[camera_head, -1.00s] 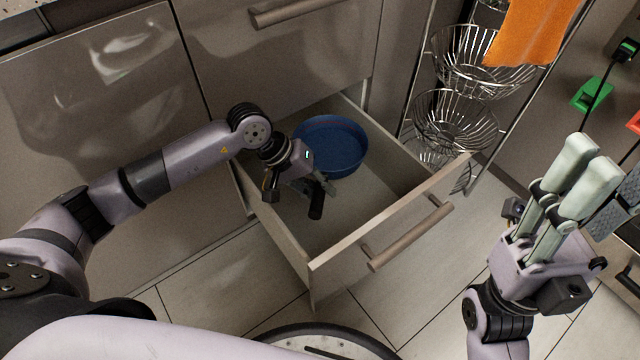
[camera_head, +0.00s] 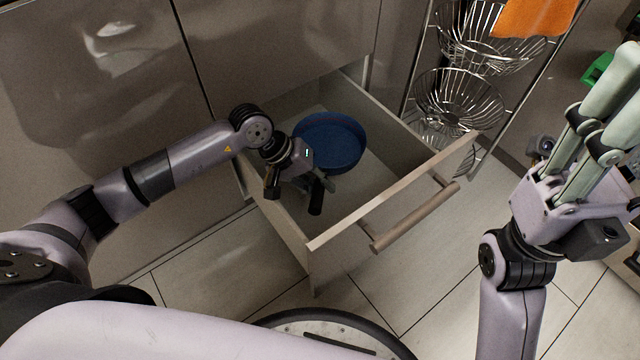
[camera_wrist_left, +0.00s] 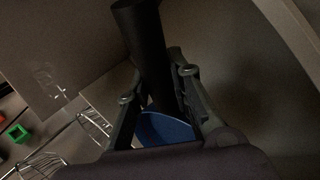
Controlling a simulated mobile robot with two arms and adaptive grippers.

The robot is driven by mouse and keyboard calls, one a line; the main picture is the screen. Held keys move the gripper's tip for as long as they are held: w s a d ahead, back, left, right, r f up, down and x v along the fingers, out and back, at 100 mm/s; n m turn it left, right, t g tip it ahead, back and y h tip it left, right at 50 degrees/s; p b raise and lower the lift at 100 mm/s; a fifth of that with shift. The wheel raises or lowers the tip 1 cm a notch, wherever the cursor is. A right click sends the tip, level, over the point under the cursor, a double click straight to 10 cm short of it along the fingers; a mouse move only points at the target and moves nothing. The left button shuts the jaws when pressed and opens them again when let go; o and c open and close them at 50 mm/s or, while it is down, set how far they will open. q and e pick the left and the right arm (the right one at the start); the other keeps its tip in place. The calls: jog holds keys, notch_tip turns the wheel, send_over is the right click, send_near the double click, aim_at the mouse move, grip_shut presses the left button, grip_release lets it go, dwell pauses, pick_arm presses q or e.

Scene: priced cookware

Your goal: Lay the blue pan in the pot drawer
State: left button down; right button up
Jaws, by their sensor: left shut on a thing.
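The blue pan (camera_head: 330,143) is inside the open pot drawer (camera_head: 375,207), towards its back, with its bowl facing up. Its black handle (camera_head: 316,198) points to the drawer's front. My left gripper (camera_head: 318,184) reaches over the drawer's left side and is shut on the handle. The left wrist view shows the dark handle (camera_wrist_left: 150,50) between the fingers and part of the blue pan (camera_wrist_left: 165,128) beyond. I cannot tell if the pan touches the drawer floor. My right gripper (camera_head: 608,105) is raised at the right, away from the drawer, its finger gap unclear.
A rack with wire baskets (camera_head: 458,105) stands right of the drawer, with an orange cloth (camera_head: 535,15) above. A green item (camera_head: 598,68) is at the far right. The drawer handle (camera_head: 415,217) juts out in front. The drawer's front part is clear.

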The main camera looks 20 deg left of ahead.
pick_arm(q)
jog(key=c, duration=1.4)
grip_release()
jog(key=shift+o, duration=0.2)
jog(key=o, duration=0.5)
jog(key=shift+r, duration=0.75)
jog(key=v, duration=1.2)
